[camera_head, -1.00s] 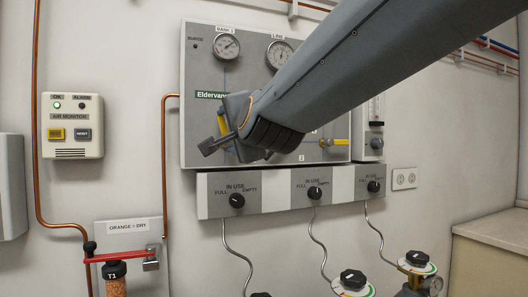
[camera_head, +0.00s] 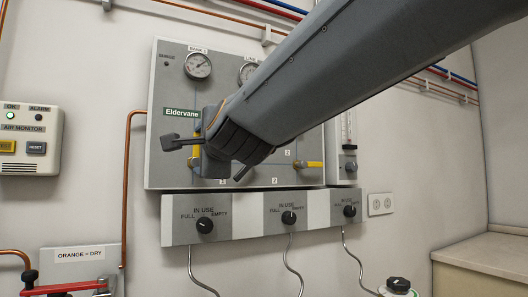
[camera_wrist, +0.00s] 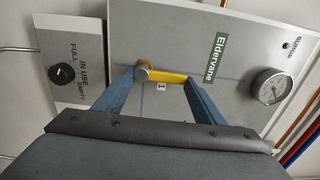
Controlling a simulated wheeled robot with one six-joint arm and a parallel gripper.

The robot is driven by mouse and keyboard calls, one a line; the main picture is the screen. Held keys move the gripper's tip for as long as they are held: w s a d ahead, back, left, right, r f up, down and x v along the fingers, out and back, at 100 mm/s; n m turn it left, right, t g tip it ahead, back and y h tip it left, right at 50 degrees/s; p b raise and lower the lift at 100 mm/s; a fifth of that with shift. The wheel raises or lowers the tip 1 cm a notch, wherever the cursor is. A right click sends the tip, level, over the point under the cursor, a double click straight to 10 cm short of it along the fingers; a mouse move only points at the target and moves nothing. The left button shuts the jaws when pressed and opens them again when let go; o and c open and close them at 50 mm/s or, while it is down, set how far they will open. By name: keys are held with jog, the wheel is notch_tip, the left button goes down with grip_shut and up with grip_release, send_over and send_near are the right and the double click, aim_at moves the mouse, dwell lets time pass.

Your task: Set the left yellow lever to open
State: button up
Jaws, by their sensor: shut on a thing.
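The left yellow lever (camera_head: 197,158) is on the grey Eldervane panel (camera_head: 165,90), mostly covered by my gripper in the head view. In the wrist view the lever (camera_wrist: 167,76) lies between my two blue-grey fingers, along the blue line from the in-use strip side toward the gauge side, so it runs up and down the panel. My gripper (camera_wrist: 163,78) is shut on it; in the head view my gripper (camera_head: 196,152) is against the panel's lower left. The right yellow lever (camera_head: 308,164) lies horizontal.
Gauges (camera_head: 198,65) sit above. A strip with black selector knobs (camera_head: 205,225) is just below the panel. A copper pipe (camera_head: 126,190) runs at the left, near an air monitor box (camera_head: 32,140). My arm hides the panel's upper right.

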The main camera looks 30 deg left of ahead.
jog(key=shift+r, duration=0.25)
jog(key=o, duration=1.3)
jog(key=shift+o, duration=0.8)
jog(key=shift+f, duration=0.15)
jog(key=v, duration=0.7)
jog(key=shift+s+d, duration=0.25)
jog(key=shift+d, duration=0.1)
jog(key=shift+w, duration=0.1)
